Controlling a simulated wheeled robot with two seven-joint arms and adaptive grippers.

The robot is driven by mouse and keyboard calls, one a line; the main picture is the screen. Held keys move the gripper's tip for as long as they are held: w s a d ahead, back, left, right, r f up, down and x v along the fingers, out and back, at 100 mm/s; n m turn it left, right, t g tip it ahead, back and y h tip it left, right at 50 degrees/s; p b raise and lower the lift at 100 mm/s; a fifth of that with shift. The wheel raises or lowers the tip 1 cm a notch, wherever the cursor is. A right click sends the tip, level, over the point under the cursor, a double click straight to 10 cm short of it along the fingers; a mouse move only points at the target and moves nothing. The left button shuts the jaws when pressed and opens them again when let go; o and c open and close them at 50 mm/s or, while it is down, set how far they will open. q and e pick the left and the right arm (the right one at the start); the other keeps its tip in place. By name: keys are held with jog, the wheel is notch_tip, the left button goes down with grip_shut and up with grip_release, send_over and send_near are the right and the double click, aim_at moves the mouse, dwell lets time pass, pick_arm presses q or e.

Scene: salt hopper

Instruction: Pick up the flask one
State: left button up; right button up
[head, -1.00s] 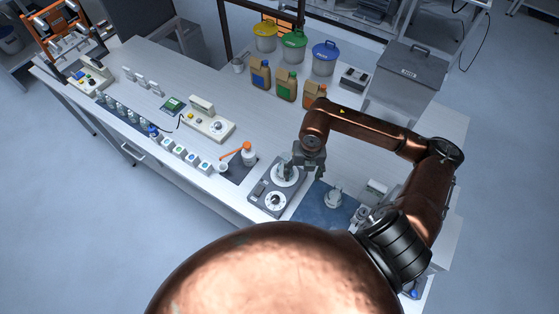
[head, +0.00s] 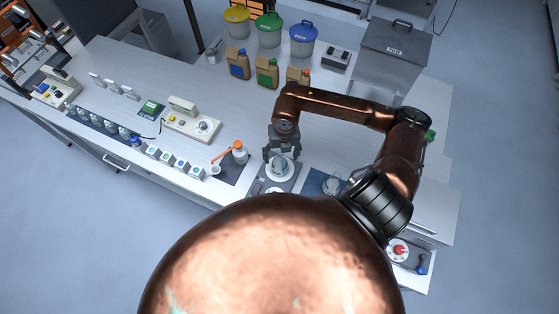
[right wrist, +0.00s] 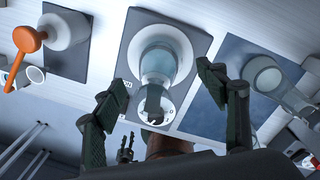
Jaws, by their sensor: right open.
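A clear glass flask (right wrist: 158,64) stands on the round white plate of a grey hotplate stirrer (right wrist: 192,24) in the right wrist view. In the head view the flask (head: 279,166) is partly covered by my right gripper (head: 281,153). My right gripper (right wrist: 161,88) is open, with its two dark fingers apart on either side of the flask's neck, and I see no clear contact. A second glass vessel (right wrist: 266,78) stands on a blue mat (right wrist: 232,62) to the right; I cannot read a label on either. My left gripper is not in view.
Several brown jugs (head: 267,73) and lidded buckets (head: 269,32) stand at the back. A grey bin (head: 395,66) is at the back right. The bench middle is clear.

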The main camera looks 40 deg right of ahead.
aim_at(280, 161)
jog(key=f+p, duration=0.1)
jog(key=f, duration=0.2)
jog(key=shift+a+f, duration=0.15)
jog(key=shift+a, duration=0.05)
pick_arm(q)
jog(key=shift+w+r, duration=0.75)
pick_arm(e)
jog(key=shift+f, duration=0.2)
jog(key=shift+c, duration=0.5)
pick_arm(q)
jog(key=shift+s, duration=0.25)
pick_arm(e)
jog(key=c, duration=1.5)
jog(key=shift+r, duration=0.1)
